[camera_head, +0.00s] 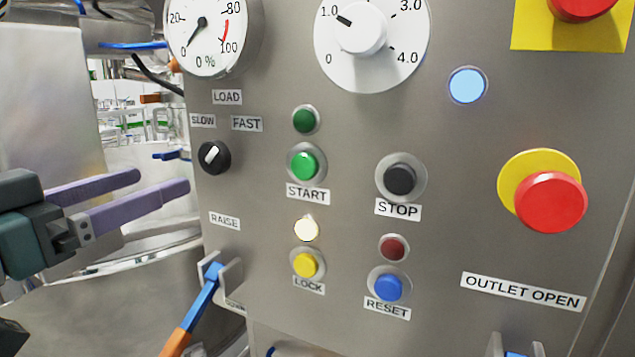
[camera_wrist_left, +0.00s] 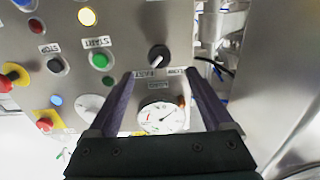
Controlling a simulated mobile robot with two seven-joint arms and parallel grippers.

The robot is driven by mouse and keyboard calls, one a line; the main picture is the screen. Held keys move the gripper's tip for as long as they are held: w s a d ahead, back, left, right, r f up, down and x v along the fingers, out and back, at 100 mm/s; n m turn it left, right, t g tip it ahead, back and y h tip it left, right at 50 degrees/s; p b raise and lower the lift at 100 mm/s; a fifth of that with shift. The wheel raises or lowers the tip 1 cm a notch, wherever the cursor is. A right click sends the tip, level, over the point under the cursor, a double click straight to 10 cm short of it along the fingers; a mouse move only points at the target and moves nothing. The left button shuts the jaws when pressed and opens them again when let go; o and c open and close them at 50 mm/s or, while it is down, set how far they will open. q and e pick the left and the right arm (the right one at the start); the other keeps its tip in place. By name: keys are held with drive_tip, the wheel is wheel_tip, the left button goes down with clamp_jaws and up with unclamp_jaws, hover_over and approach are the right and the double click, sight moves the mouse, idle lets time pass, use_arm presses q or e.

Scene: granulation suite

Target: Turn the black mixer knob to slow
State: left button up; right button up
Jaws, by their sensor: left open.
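The black mixer knob (camera_head: 214,157) sits on the steel panel below the SLOW label (camera_head: 203,120) and the FAST label (camera_head: 247,124). Its white pointer bar tilts up and to the right, toward the FAST side. My left gripper (camera_head: 163,184), with two purple fingers, is open and empty to the left of the knob and a little lower in the head view. In the left wrist view the knob (camera_wrist_left: 158,56) shows beyond and between the open fingers (camera_wrist_left: 160,76), apart from both. My right gripper is in neither view.
Near the knob are the green START button (camera_head: 303,165), yellow LOCK button (camera_head: 305,265) and black STOP button (camera_head: 400,180). A load gauge (camera_head: 205,38) is above it. A blue and orange lever (camera_head: 197,305) stands out below. Red emergency button (camera_head: 550,201) is at right.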

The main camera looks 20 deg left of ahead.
sight(210, 161)
use_arm(q)
drive_tip(key=w, duration=0.2)
drive_tip(key=w+p, duration=0.1)
drive_tip(key=w, duration=0.2)
drive_tip(key=w+p, duration=0.1)
drive_tip(key=w, duration=0.2)
drive_tip(key=shift+d+r, duration=0.2)
drive_tip(key=shift+d, duration=0.1)
drive_tip(key=shift+w+d+f, duration=0.1)
drive_tip(key=shift+w, duration=0.6)
drive_tip(key=shift+c, duration=0.3)
clamp_jaws()
